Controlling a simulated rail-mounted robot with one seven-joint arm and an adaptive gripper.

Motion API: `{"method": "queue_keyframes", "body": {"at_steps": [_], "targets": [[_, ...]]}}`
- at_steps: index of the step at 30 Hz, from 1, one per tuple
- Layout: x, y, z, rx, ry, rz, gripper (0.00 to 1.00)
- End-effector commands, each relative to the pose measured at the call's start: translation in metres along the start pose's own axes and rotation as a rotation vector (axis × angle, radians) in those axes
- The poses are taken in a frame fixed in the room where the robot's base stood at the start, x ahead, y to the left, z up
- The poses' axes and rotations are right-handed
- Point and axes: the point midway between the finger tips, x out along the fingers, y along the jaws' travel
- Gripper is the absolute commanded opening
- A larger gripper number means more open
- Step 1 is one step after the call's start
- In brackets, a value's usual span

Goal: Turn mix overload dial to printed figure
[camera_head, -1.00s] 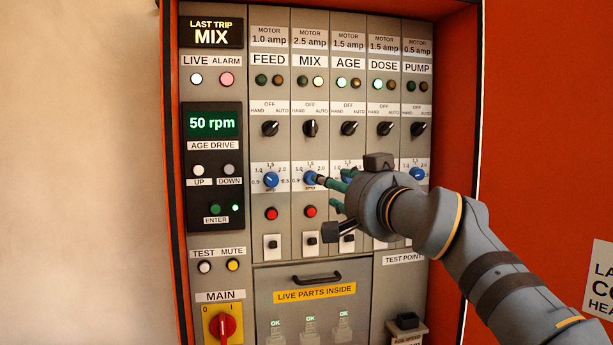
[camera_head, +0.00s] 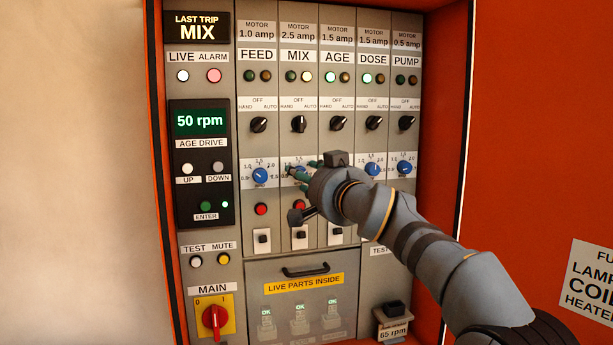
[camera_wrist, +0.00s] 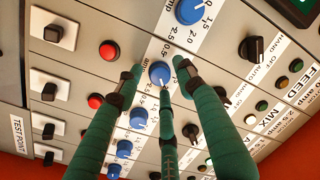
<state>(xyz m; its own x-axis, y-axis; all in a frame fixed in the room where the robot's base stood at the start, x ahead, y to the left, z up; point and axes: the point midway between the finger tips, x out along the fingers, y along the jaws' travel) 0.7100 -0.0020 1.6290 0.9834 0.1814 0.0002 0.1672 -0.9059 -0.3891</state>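The blue mix overload dial (camera_wrist: 159,73) sits between my fingertips in the wrist view. In the head view the dial (camera_head: 289,170) is mostly covered by my fingers. A pale pointer mark shows near its lower right edge in the wrist view; its scale is largely hidden by the fingers. The printed plate above MIX reads motor 2.5 amp (camera_head: 298,38). My gripper (camera_wrist: 158,74) has green fingers spread around the dial, one on each side and one below it. Small gaps show between the side fingertips and the dial.
The feed dial (camera_head: 260,175) is close on the left, and the dose dial (camera_head: 372,169) is farther right. Red buttons (camera_head: 261,209) and black switches (camera_head: 263,238) sit below. Black selectors (camera_head: 298,124) sit above. The cabinet's red side (camera_head: 450,200) stands right.

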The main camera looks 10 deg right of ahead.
Motion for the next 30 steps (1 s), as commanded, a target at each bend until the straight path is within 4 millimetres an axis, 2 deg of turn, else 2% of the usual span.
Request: {"method": "queue_keyframes", "body": {"at_steps": [18, 30], "targets": [[-0.0002, -0.0001, -0.0005, 0.000, 0.001, 0.000, 0.00], [-0.0003, 0.0009, 0.0015, 0.059, 0.011, -0.003, 0.00]]}}
